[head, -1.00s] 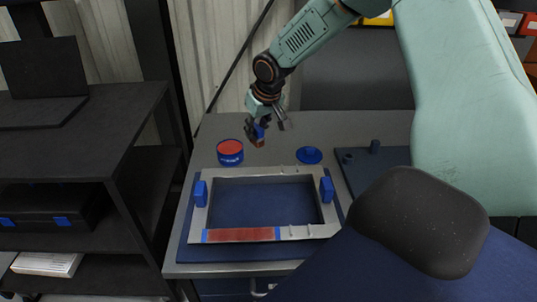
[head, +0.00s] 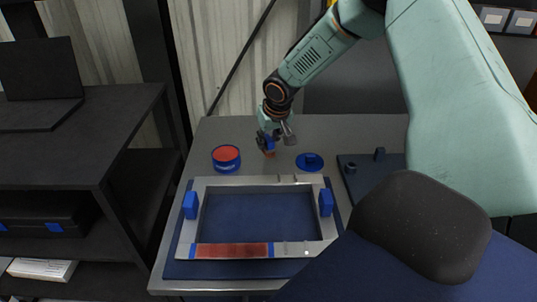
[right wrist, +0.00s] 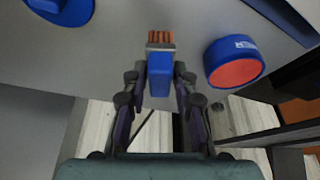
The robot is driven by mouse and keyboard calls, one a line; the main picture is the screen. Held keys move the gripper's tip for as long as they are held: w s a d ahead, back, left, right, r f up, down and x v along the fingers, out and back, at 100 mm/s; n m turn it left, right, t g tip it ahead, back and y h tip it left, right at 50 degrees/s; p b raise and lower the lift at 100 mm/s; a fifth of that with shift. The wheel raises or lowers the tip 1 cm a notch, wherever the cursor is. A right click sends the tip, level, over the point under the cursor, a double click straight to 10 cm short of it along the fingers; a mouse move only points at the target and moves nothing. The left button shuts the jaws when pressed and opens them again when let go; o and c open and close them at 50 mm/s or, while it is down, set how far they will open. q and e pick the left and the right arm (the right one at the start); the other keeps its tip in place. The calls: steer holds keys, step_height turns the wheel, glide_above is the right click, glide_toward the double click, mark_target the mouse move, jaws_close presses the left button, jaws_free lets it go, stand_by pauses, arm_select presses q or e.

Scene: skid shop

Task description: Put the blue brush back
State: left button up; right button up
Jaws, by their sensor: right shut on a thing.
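The blue brush (right wrist: 160,72), with a pale metal band and orange-red bristles, is held in my right gripper (right wrist: 158,88). The fingers are on either side of its blue handle in the right wrist view. In the head view, my right gripper (head: 269,137) holds the brush (head: 269,152) bristles down over the back of the grey bench, between a blue can with a red top (head: 226,158) and a round blue piece (head: 310,161) with a raised middle. I cannot tell whether the bristles touch the bench. My left gripper is not in view.
A grey frame (head: 185,222) with two blue blocks and a red strip between blue tape marks lies on a dark blue mat at the front of the bench (head: 360,127). A dark board (head: 360,180) with pegs lies right. Black shelving (head: 85,140) stands left.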

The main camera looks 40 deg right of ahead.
mark_target(267, 151)
steer(key=shift+w+a+f, duration=0.1)
steer(key=shift+f, duration=0.2)
steer(key=shift+a+f, duration=0.15)
steer(key=shift+a, duration=0.05)
steer(key=f, duration=0.2)
steer(key=shift+s+f+b, duration=0.3)
steer(key=shift+f+b, duration=0.1)
steer(key=shift+w+d+f, duration=0.25)
steer(key=o, duration=0.7)
steer(key=shift+a, duration=0.1)
steer(key=shift+c, duration=0.2)
steer(key=o, duration=0.4)
steer(key=shift+s+a+r, duration=0.15)
steer(key=shift+s+r, duration=0.05)
steer(key=shift+r, duration=0.1)
steer(key=shift+c, duration=0.2)
steer(key=shift+w+f, duration=0.15)
steer(key=shift+f, duration=0.05)
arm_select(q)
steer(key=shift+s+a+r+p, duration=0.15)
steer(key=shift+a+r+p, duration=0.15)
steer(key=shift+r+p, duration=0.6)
arm_select(e)
steer(key=v, duration=1.2)
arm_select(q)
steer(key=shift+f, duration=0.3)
